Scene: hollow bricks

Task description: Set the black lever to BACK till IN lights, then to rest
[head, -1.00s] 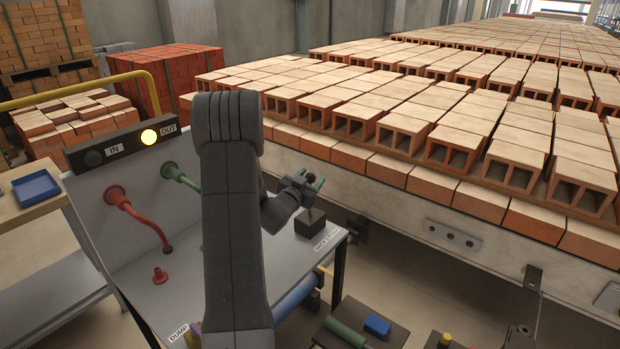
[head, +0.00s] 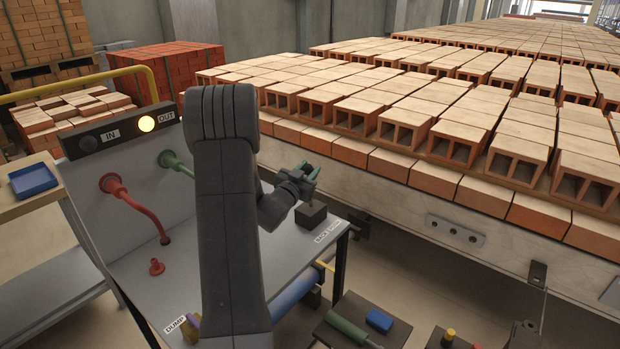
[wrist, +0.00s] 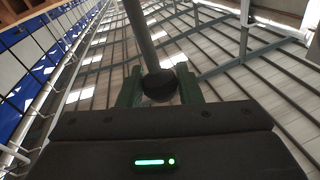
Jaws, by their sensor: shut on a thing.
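My gripper (head: 311,172) is above the black lever box (head: 311,216) on the right end of the grey bench. In the wrist view my gripper's green fingers (wrist: 160,92) are closed around the lever's round dark knob (wrist: 160,84), and the lever's rod runs up from it. In the head view the knob and rod are too small and covered to judge the lever's tilt. The label plate (head: 328,232) beside the box reads BACK and a second word I cannot read clearly.
A red hose (head: 140,211) and a green hose coupling (head: 171,160) are on the bench's back panel. A red fitting (head: 157,267) stands on the bench near the DUMP label (head: 175,324). Hollow bricks (head: 460,135) fill the long bed at right.

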